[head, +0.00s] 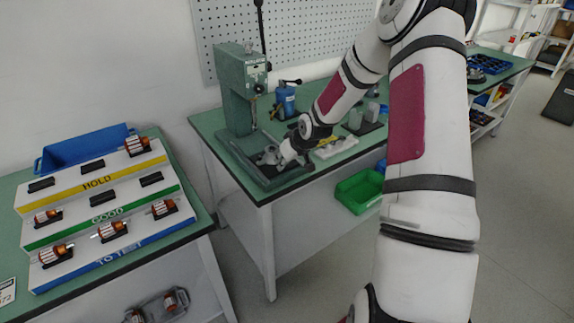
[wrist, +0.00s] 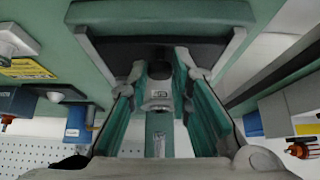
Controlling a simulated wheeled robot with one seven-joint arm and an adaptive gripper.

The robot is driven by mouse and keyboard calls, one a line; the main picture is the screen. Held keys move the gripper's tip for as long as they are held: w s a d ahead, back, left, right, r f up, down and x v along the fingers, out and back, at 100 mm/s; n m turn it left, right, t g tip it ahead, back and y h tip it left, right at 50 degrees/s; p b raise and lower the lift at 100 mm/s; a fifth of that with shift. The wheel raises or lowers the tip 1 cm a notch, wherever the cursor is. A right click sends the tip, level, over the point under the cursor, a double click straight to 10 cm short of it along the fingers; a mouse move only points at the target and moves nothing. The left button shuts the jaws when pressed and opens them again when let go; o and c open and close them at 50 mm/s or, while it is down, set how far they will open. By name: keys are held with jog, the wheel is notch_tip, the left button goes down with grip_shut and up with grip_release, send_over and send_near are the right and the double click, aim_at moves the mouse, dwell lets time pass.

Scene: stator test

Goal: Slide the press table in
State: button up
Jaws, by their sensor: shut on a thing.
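The green arbor press (head: 240,95) stands on the middle workbench, with a long dark lever rising from its head. Its press table (head: 268,178) is a low dark plate with a green edge at the foot of the column, toward the bench's front edge. My gripper (head: 284,155) is down at this table and shut on a small grey part. In the wrist view my gripper (wrist: 160,75) has its fingers either side of that grey part (wrist: 158,92), with the dark plate (wrist: 160,48) just beyond. My wrist hides part of the table in the head view.
A stepped rack (head: 110,206) with HOLD, GOOD and TO TEST rows and several motor-like parts stands on the left bench. A blue bin (head: 85,148) is behind it. A blue device (head: 285,100) stands right of the press. A green bin (head: 358,190) sits lower down.

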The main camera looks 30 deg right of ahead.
jog(key=shift+w+a+b, duration=0.15)
jog(key=shift+w+b, duration=1.2)
jog(key=shift+w, duration=1.5)
jog(key=shift+w+a+b, duration=0.1)
jog(key=shift+w+b, duration=1.25)
jog(key=shift+w, duration=1.45)
jog(key=shift+r, duration=0.1)
jog(key=o, duration=0.6)
jog(key=shift+c, duration=0.2)
jog(key=p+v, duration=0.5)
jog(key=v, duration=0.1)
jog(key=shift+s, duration=0.1)
